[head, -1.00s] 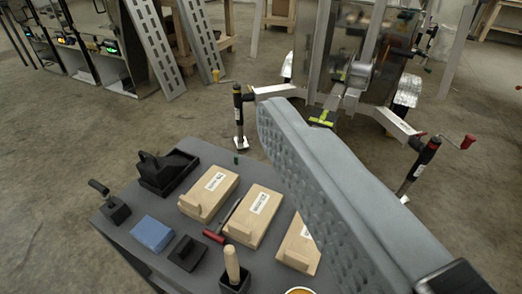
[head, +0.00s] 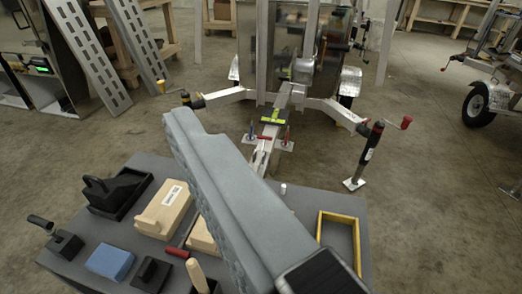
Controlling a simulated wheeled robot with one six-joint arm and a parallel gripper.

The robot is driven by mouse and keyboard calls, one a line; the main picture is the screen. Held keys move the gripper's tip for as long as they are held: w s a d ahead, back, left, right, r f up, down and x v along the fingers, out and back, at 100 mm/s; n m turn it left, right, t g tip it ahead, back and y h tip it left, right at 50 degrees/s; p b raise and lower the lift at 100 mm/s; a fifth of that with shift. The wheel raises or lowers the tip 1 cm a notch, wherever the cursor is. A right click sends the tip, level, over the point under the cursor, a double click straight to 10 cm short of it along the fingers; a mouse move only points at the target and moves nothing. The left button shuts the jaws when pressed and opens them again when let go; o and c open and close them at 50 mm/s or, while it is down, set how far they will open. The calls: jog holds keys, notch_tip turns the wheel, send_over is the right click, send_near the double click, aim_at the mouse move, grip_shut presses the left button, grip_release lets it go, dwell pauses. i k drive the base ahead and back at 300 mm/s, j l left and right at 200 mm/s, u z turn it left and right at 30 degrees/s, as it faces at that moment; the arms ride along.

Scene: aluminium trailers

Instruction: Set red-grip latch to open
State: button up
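A silver trailer tongue (head: 262,155) points toward me beyond the dark table. A small red grip (head: 264,138) shows on the tongue near its front, with a yellow-green piece just behind it. The latch's setting is too small to tell. A long grey part, seemingly of my gripper (head: 188,135), crosses the view diagonally above the table, its far end left of the tongue. It appears apart from the latch. No pair of fingertips can be made out, so I cannot tell if it is open or shut.
The dark table (head: 338,202) holds wooden blocks (head: 164,210), a blue block (head: 109,262), a red-handled tool (head: 178,252) and a yellow-rimmed tray (head: 323,226). A jack with a red crank knob (head: 406,122) stands right of the tongue.

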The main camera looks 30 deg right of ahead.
aim_at(257, 162)
jog(key=k+l, duration=0.65)
jog(key=k+l+u, duration=0.1)
jog(key=k+l, duration=0.4)
jog(key=l, duration=0.25)
jog(key=i+l, duration=0.1)
jog(key=l, duration=0.7)
jog(key=i+l+u, duration=0.1)
jog(key=l, duration=0.75)
jog(key=i+l, duration=0.1)
jog(key=l, duration=0.7)
jog(key=i+l, duration=0.5)
jog(key=i, duration=0.15)
jog(key=i+l+u, duration=0.15)
jog(key=i+l, duration=0.3)
jog(key=i, duration=0.8)
jog(key=j, duration=0.05)
